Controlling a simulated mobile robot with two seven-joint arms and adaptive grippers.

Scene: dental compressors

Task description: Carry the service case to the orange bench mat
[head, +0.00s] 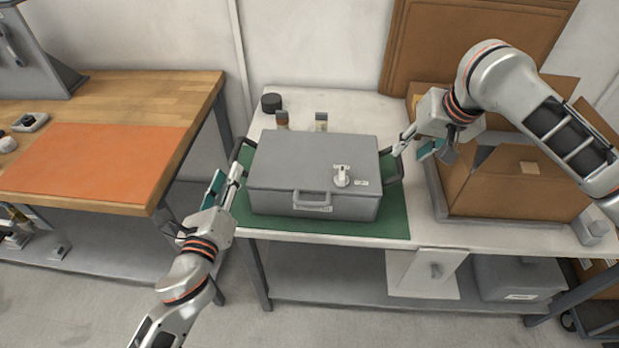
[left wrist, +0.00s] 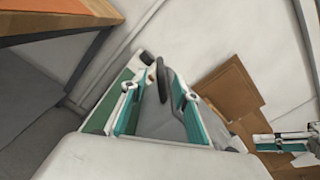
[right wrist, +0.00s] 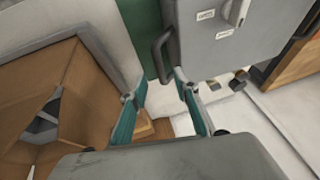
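The grey service case (head: 300,165) lies flat and closed on a green mat (head: 393,220) on the white bench. It has a front handle, a white latch and a black handle on each side. The orange bench mat (head: 95,160) lies bare on the wooden bench at left. My left gripper (head: 226,183) is open beside the case's left handle (left wrist: 162,78), which shows between its fingers. My right gripper (head: 414,148) is open beside the right handle (right wrist: 160,52), which shows near and between its fingertips. I cannot tell whether either touches its handle.
An open cardboard box (head: 515,185) stands right of the case, close to my right gripper. Two small jars (head: 321,122) and a black round object (head: 271,103) stand behind the case. A gap with a post separates the two benches. Small items sit left of the orange mat.

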